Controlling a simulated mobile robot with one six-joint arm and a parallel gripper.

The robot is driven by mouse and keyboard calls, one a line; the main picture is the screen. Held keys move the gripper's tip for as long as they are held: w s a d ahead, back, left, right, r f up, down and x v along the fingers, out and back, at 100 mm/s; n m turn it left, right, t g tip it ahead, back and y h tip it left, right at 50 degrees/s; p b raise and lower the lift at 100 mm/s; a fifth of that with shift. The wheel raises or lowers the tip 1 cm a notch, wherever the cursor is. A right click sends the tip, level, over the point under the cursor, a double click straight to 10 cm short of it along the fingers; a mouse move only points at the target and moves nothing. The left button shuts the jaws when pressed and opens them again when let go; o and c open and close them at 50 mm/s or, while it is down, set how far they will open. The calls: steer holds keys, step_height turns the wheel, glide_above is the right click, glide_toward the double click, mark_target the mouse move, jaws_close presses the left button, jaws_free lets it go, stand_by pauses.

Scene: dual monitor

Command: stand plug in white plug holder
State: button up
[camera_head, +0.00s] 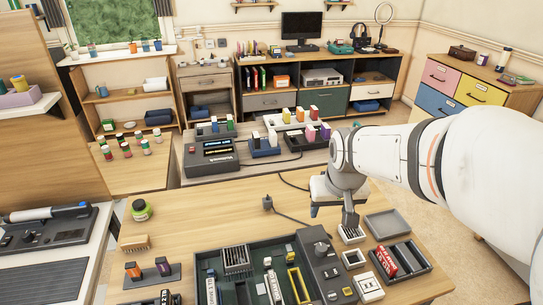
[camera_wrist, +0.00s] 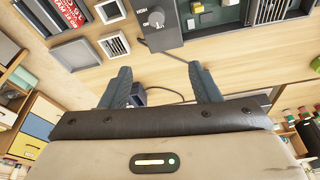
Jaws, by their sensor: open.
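A dark plug (camera_head: 267,202) stands on the wooden table in the head view, with a black cable running toward the console. Small white holders stand at the right: a slotted one (camera_head: 350,233), a square one (camera_head: 353,259) and one with small openings (camera_head: 369,287). I cannot tell surely which is the plug holder. My gripper (camera_head: 350,217) is over the table near the slotted holder, right of the plug and apart from it. In the wrist view my gripper (camera_wrist: 159,68) is open, with nothing held between the fingers. The plug is not clearly seen there.
A grey console (camera_head: 321,262) with a knob and a dark green tray (camera_head: 208,262) of parts fill the front. A dark tray with a red box (camera_head: 387,261) and an empty grey tray (camera_head: 387,223) are at the right. The table around the plug is clear.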

steer(key=w+a+f+n+b, duration=0.1)
steer(key=w+a+f, duration=0.35)
steer(key=w, duration=0.25)
steer(key=w+a+f+n, duration=0.1)
steer(key=w+a+f, duration=0.35)
steer(key=w, duration=0.35)
steer(key=t+y, duration=0.1)
glide_toward(267, 199)
steer(key=f, duration=0.2)
steer(key=x, duration=0.6)
steer(key=shift+w+f, duration=0.3)
steer(key=shift+w, duration=0.05)
steer(key=c, duration=1.2)
steer(key=shift+o, duration=0.2)
steer(key=shift+r, duration=0.1)
